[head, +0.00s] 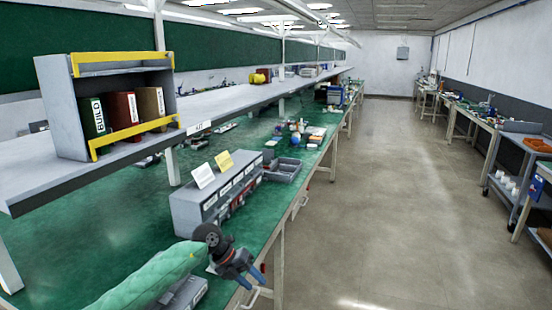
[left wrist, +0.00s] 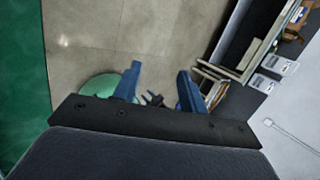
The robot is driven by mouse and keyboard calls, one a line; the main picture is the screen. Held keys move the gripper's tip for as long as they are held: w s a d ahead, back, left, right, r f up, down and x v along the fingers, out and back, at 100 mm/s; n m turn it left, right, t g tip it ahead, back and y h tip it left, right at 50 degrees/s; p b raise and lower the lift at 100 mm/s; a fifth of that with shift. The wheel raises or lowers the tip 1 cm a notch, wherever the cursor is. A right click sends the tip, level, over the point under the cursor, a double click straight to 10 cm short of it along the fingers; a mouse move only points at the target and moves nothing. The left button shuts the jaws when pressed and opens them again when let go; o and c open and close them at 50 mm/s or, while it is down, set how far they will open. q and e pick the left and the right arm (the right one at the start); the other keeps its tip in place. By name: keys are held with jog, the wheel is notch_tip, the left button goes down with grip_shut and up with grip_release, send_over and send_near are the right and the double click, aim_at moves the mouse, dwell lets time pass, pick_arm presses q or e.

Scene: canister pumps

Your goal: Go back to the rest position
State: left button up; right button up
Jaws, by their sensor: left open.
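My left gripper (head: 256,277) is at the bottom middle of the head view, at the front edge of the green-topped bench (head: 100,230). Its two blue fingers are apart with nothing seen between them. In the left wrist view the gripper (left wrist: 157,84) also shows open and empty, with the floor beyond it. My left arm, in a green cover, comes in from the lower left. My right gripper is not in view. I cannot make out any canister pump.
A grey drawer unit (head: 215,198) with cards on top stands just behind my left gripper. A grey bin (head: 283,170) is beyond it. A shelf (head: 90,160) with a binder rack (head: 75,62) runs above the bench. The aisle floor (head: 375,190) is clear; benches and a cart line the right.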

pick_arm(q)
jog(key=s+d+r+n+t+h, duration=0.2)
jog(key=s+d+n+t+h, duration=0.15)
jog(key=d+h, duration=0.65)
jog(key=s+a+f+n+t+y, duration=0.35)
jog(key=a+f+n+y, duration=0.2)
jog(key=f+n, duration=0.35)
jog(key=s+a+f+n+t+y, duration=0.3)
jog(key=a+f+n+t+y, duration=0.25)
jog(key=n, duration=0.45)
jog(key=s+a+f+n+t+y, duration=0.25)
jog(key=a+f+n+y, duration=0.3)
jog(key=f+n, duration=0.4)
jog(key=s+f+n+g, duration=0.1)
jog(key=s+f+g, duration=0.3)
jog(key=s, duration=0.6)
jog(key=s+a+f+n+g, duration=0.1)
jog(key=s+f+g, duration=0.4)
jog(key=s, duration=0.6)
jog(key=s+a+f+n+g, duration=0.1)
jog(key=s+f+g, duration=0.3)
jog(key=s+f, duration=0.4)
jog(key=s+n, duration=0.1)
jog(key=s, duration=0.1)
jog(key=shift+s, duration=0.4)
